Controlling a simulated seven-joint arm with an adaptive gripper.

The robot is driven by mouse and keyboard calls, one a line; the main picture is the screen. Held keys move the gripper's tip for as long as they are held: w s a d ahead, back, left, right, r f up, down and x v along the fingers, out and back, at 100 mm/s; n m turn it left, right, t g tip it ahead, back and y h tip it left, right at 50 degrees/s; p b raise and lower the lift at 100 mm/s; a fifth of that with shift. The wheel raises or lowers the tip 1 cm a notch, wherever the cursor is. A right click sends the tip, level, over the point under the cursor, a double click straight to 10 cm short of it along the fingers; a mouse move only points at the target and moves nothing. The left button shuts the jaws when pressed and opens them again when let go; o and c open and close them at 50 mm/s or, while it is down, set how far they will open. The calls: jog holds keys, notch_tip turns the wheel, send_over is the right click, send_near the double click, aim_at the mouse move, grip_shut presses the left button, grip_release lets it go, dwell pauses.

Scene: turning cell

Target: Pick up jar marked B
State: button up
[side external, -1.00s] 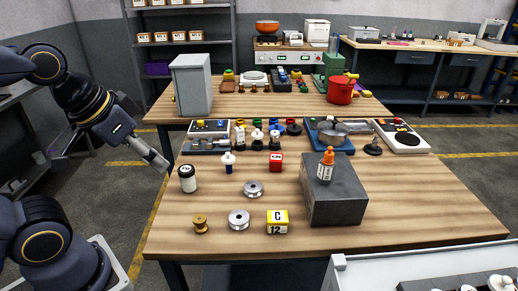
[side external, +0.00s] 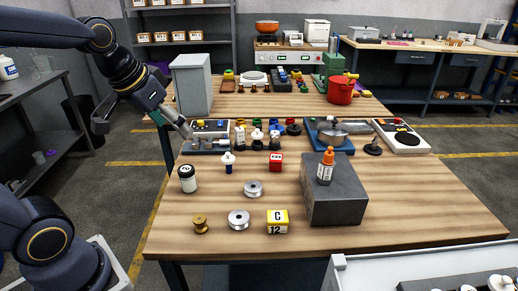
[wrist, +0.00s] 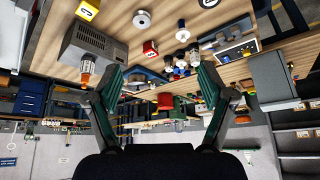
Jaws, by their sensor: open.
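A white jar with a dark lid (side external: 188,181) stands upright at the left of the near table; I cannot read its marking. An orange-topped bottle with a label (side external: 325,170) stands on a grey block (side external: 335,203); it also shows in the wrist view (wrist: 86,72). I cannot make out a B on any of these. My gripper (side external: 190,135) is above the table's left back, near the left device, apart from the white jar. The wrist view shows its fingers (wrist: 163,76) spread, with nothing between them.
The table's front right is clear.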

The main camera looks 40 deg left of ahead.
aim_at(186, 169)
jog(key=w+a+f+n+g, duration=0.3)
jog(key=a+f, duration=0.4)
jog(key=a, duration=0.3)
jog(key=shift+y, duration=0.3)
jog(key=x, duration=1.1)
jog(key=shift+a, duration=0.35)
jog(key=shift+w+x, duration=0.2)
jog(key=shift+x, duration=1.35)
jog(key=shift+w+x, duration=0.15)
jog(key=shift+x, duration=1.4)
jog(key=shift+d+r, duration=0.1)
jog(key=shift+d, duration=0.05)
jog(key=shift+c, duration=0.4)
jog(key=c, duration=1.2)
jog(key=shift+r, duration=0.15)
jog(key=shift+c, duration=0.2)
